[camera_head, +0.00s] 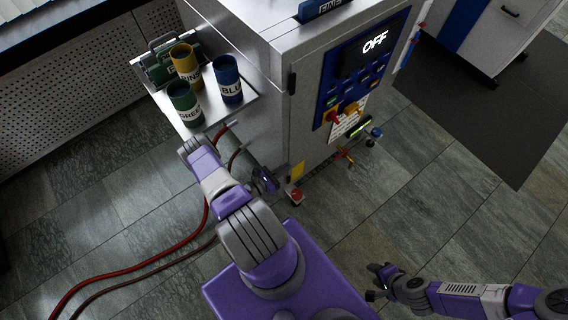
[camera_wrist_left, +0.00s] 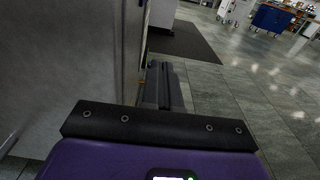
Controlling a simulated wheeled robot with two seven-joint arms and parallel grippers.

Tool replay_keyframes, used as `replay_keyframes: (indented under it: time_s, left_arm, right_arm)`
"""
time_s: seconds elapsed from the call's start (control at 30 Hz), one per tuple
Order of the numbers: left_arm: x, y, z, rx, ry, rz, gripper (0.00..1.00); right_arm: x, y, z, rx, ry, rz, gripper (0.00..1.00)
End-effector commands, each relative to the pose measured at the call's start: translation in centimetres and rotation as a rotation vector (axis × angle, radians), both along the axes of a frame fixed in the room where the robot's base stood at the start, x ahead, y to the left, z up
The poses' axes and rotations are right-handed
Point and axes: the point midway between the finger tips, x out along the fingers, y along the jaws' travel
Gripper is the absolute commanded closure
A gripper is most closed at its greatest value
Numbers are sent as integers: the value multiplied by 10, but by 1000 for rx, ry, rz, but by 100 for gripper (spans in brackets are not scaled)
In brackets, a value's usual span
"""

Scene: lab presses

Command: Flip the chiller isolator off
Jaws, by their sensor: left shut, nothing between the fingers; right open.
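The grey cabinet (camera_head: 306,120) has a blue control panel on its front in the head view, with a lit display (camera_head: 375,42) reading OFF. Low on the panel are a red handle (camera_head: 333,117) on yellow and a yellow handle (camera_head: 352,108); no readable label shows which is the chiller isolator, and their exact angles are too small to tell. My left gripper (camera_head: 268,182) is shut and empty, low beside the cabinet's near side and apart from the handles. Its shut fingers (camera_wrist_left: 162,85) show in the left wrist view. My right gripper (camera_head: 377,281) is open and empty over the floor.
A side shelf (camera_head: 215,118) carries green, yellow and blue labelled cups. Red hoses (camera_head: 190,238) run from the cabinet across the floor. Valves and pipe fittings (camera_head: 360,130) stick out below the panel.

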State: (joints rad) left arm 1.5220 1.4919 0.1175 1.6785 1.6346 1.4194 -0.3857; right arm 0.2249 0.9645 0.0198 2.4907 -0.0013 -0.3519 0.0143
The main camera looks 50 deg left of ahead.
Motion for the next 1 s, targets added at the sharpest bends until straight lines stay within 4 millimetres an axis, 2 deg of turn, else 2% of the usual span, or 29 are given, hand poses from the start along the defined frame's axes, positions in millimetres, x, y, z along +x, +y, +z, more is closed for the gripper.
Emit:
replay_keyframes:
  time_s: [0.17,0.27,0.37,0.4,0.43,0.5,0.6,0.7,0.8,0.9,1.0]
  left_arm:
    - [4,-7,1,-4,5,-30,100]
    - [19,-42,5,-19,31,-177,100]
    - [32,-110,14,-16,91,-474,100]
    - [31,-144,18,0,124,-625,100]
    - [27,-169,22,21,152,-747,100]
    - [6,-221,28,105,218,-1035,100]
    - [-35,-265,32,311,296,-1408,100]
    - [-68,-279,33,604,328,-1715,100]
    - [-80,-276,35,959,295,-1922,100]
    - [-71,-274,42,1309,196,-2015,100]
    - [-54,-279,54,1587,64,-2021,100]
  right_arm:
    - [0,0,0,0,0,0,57]
    - [0,0,0,0,0,0,57]
    - [0,0,0,0,0,0,57]
    - [0,0,0,0,0,0,57]
    - [0,0,0,0,0,0,57]
    - [0,0,0,0,0,0,57]
    - [0,0,0,0,0,0,57]
    - [0,0,0,0,0,0,57]
    - [0,0,0,0,0,0,57]
    - [0,0,0,0,0,0,57]
    - [0,0,0,0,0,0,57]
